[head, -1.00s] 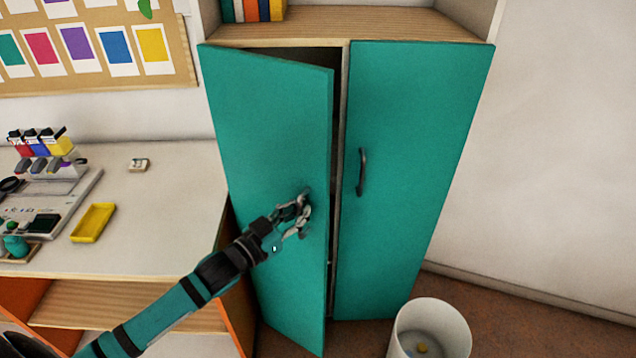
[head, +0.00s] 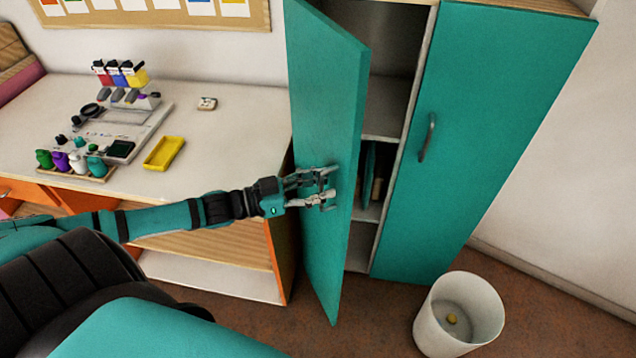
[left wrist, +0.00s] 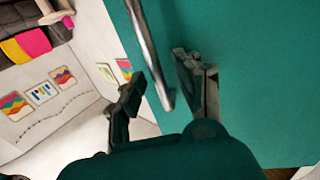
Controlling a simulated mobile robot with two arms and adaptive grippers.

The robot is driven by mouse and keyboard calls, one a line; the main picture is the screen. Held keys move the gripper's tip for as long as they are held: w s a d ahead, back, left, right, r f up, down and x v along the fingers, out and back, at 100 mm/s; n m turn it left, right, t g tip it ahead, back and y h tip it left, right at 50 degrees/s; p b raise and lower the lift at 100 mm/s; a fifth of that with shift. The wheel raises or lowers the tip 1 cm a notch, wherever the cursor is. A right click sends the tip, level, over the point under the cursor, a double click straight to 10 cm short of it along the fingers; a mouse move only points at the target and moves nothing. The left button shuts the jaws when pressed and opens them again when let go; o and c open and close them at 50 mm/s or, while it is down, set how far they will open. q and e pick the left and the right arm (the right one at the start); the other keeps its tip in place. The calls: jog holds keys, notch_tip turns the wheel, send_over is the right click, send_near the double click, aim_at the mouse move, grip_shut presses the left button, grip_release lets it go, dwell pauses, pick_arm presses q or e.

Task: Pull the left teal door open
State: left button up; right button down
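The left teal door (head: 325,100) of the cabinet stands partly open, swung out toward the left, with shelves showing behind it. In the left wrist view the door (left wrist: 250,60) fills the right side, and its metal handle (left wrist: 151,48) runs between my fingers. My left gripper (head: 322,188) is at the door's outer face; in the left wrist view its fingers (left wrist: 160,75) stand apart, one on each side of the handle, with gaps showing. Whether a finger touches the handle is unclear. My right gripper is not in view.
The right teal door (head: 465,140) is closed. A white bin (head: 430,325) stands on the floor in front of it. A white worktop (head: 225,130) with a yellow tray (head: 164,153) and craft items lies left of the open door. Floor between door and bin is clear.

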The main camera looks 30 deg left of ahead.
pick_arm(q)
jog(key=v, duration=1.2)
